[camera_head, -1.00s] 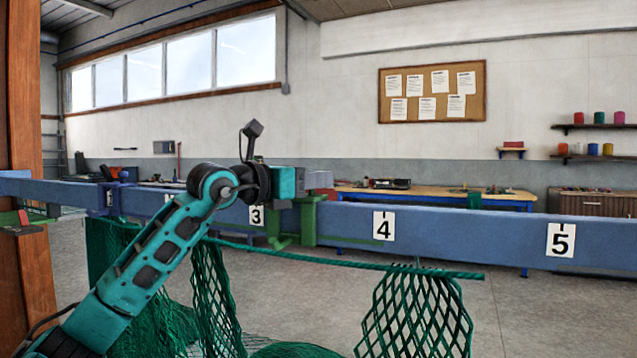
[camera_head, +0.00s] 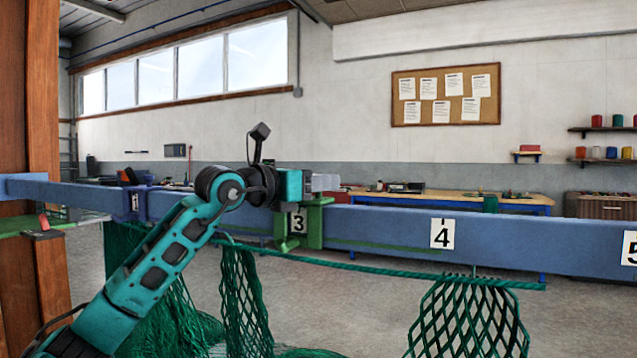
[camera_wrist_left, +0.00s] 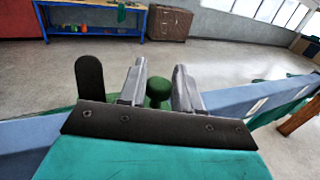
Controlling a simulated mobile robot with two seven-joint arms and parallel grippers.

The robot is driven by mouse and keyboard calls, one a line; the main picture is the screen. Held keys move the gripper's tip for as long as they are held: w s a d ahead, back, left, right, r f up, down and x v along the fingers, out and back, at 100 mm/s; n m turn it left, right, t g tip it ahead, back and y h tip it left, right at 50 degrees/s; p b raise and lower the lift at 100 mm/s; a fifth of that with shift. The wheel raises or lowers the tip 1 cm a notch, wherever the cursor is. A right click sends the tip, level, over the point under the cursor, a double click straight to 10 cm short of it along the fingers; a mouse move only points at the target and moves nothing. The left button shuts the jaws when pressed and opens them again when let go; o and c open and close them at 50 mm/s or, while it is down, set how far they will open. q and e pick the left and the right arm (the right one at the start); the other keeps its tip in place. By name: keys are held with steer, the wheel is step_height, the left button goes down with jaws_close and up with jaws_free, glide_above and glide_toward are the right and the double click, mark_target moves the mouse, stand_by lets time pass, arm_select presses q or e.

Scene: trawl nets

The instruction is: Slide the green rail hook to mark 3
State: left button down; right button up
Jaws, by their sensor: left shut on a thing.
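The green rail hook (camera_head: 315,226) sits on the blue rail (camera_head: 385,225). The mark 3 plate (camera_head: 298,222) shows between the hook's two green uprights, over the hook's left part. My left gripper (camera_head: 326,182) is at the top of the hook. In the left wrist view, the hook's round green knob (camera_wrist_left: 158,91) stands between my two grey fingers (camera_wrist_left: 160,88), which are shut on it. My right gripper is in neither view.
Mark 4 (camera_head: 442,233) and mark 5 (camera_head: 630,248) are further right on the rail. A blue hook (camera_head: 131,204) sits on the rail at left. Green netting (camera_head: 470,318) hangs below a green rope (camera_head: 400,270). A wooden post (camera_head: 42,150) stands at left.

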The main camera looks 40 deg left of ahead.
arm_select(q)
steer(key=c, duration=1)
jaws_free()
steer(key=shift+o, duration=0.2)
steer(key=shift+s+a+f+b, duration=0.15)
steer(key=shift+s+b, duration=0.2)
steer(key=shift+s, duration=0.2)
steer(key=s+a+b, duration=0.1)
steer(key=s+b, duration=0.5)
steer(key=s, duration=0.5)
steer(key=shift+s+a+r, duration=0.2)
steer(key=shift+s+a, duration=0.15)
